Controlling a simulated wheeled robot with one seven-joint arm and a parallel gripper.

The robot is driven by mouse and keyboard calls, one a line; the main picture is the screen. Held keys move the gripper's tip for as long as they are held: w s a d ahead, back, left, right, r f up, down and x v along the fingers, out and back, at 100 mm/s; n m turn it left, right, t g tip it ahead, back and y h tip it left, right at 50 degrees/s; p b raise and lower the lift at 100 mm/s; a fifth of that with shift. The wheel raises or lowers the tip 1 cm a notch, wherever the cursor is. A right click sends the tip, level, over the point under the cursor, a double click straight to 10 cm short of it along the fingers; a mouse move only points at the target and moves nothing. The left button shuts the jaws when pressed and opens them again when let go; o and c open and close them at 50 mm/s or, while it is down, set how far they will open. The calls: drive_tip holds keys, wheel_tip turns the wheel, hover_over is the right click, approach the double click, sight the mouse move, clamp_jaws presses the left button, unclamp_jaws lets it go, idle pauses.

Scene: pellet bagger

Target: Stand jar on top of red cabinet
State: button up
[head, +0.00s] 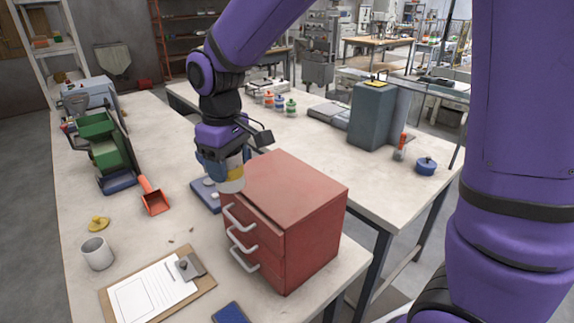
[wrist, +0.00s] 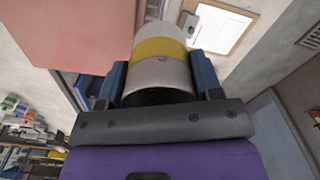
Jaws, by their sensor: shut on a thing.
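My gripper (head: 222,172) is shut on a jar (head: 231,180), pale with a yellow band. In the wrist view the jar (wrist: 163,72) sits between the two blue fingers of my gripper (wrist: 162,80). The red cabinet (head: 290,180) stands on the table, with several drawers and white handles on its front. The jar is at the cabinet's left top edge in the head view, overlapping its corner. I cannot tell whether it touches the cabinet. The cabinet's top is bare, and it also shows in the wrist view (wrist: 85,35).
A clipboard (head: 128,303) and a grey mug (head: 97,253) lie in front left of the cabinet. An orange scoop (head: 153,197) and green bins (head: 100,140) stand at the left. A blue-grey box (head: 372,115) stands on the table behind. A blue flat object (head: 205,194) lies beside the cabinet.

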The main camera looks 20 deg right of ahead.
drive_tip(key=d, duration=0.4)
drive_tip(key=w+d+f, duration=0.1)
drive_tip(key=d, duration=0.8)
drive_tip(key=shift+w+d+f, duration=0.2)
drive_tip(key=shift+d, duration=0.15)
drive_tip(key=shift+f, duration=1.7)
drive_tip(key=shift+f, duration=0.1)
drive_tip(key=o, duration=1.1)
drive_tip(key=shift+o, duration=0.2)
wheel_tip(320, 180, up, 12)
drive_tip(key=s+d+r+m+t, duration=0.2)
drive_tip(key=s+d+m, duration=0.1)
drive_tip(key=s, duration=0.7)
drive_tip(key=s+d+r+m+t, duration=0.2)
drive_tip(key=s+d+m+t, duration=0.1)
drive_tip(key=s, duration=0.8)
drive_tip(key=shift+d+r+m, duration=0.25)
drive_tip(key=shift+d+m, duration=0.2)
drive_tip(key=shift+m, duration=0.65)
